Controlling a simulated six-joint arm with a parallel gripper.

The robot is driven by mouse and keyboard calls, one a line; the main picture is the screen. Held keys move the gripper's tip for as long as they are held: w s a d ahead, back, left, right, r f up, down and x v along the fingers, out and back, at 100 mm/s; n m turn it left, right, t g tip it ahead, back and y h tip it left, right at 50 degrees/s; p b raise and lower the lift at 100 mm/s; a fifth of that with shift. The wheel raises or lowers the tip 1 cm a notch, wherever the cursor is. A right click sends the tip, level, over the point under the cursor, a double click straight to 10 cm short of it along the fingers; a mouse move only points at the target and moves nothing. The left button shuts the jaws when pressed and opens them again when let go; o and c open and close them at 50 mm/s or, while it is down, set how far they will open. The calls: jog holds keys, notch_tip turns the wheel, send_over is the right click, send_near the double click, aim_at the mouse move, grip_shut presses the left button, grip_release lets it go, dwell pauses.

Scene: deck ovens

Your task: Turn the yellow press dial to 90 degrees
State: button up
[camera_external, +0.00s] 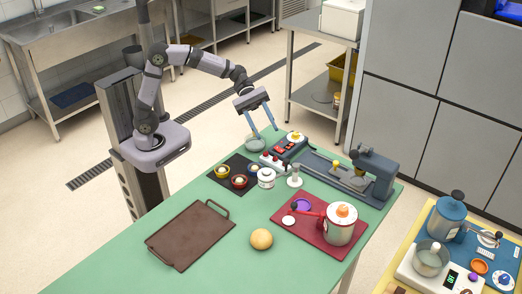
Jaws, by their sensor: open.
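My gripper (263,129) is open, its two blue fingers pointing down above the far edge of the green table, with nothing seen between them. Just to its right, a yellow knob on a round white disc (295,137) sits at the far end of a dark panel. A second small yellow knob (335,163) stands on the long grey base of the press (374,172). Which of the two is the press dial, and its angle, I cannot tell at this size. The gripper appears apart from both.
A panel with red-lit displays (285,148) and a red-and-white knob box (272,161) stand close to the gripper. A glass-like bowl (255,143) is below it. A white jar (266,177), small bowls and a red tray (305,235) with a pot are nearer.

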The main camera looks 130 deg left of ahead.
aim_at(298, 135)
jog(key=s+a+r+n+t+y+b, duration=0.1)
jog(key=s+a+n+t+y+b, duration=0.3)
jog(key=a, duration=0.6)
jog(key=w+a+r+n+t+y+b, duration=0.1)
jog(key=a+r+n+t+b, duration=0.1)
jog(key=a+n, duration=0.65)
jog(key=f+m, duration=0.1)
jog(key=f, duration=0.4)
jog(key=a+f+m, duration=0.1)
jog(key=f, duration=0.5)
jog(key=a+f+m, duration=0.1)
jog(key=f, duration=0.5)
jog(key=shift+s+f, duration=0.1)
jog(key=shift+w+p, duration=0.5)
jog(key=shift+w, duration=3.2)
jog(key=shift+c, duration=0.6)
jog(key=c, duration=0.9)
